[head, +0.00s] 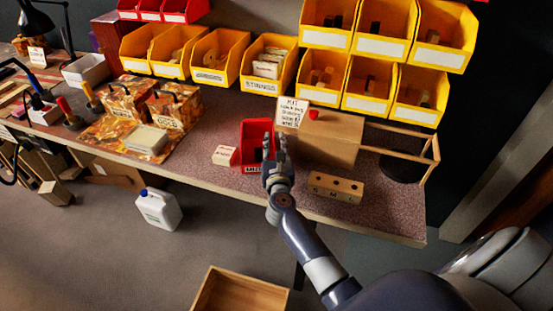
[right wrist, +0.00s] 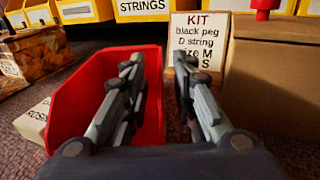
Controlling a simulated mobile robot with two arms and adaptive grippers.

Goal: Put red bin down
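The red bin (head: 250,133) stands upright on the speckled bench top (head: 205,165), near the middle of the bench. It also shows in the right wrist view (right wrist: 85,95). My right gripper (head: 275,143) is at the bin's right side. In the right wrist view its two fingers (right wrist: 160,68) are apart, one over the bin's inside and one outside the right wall. A gap shows between the fingers and the wall. The gripper hides part of the bin's right side and front label. My left gripper is not in view.
A cardboard box (head: 335,147) with a KIT card (head: 291,112) stands right of the bin. A small rosin box (head: 225,155) is close on its left. A wooden block with holes (head: 336,187) lies near the front edge. Yellow bins (head: 268,62) line the back.

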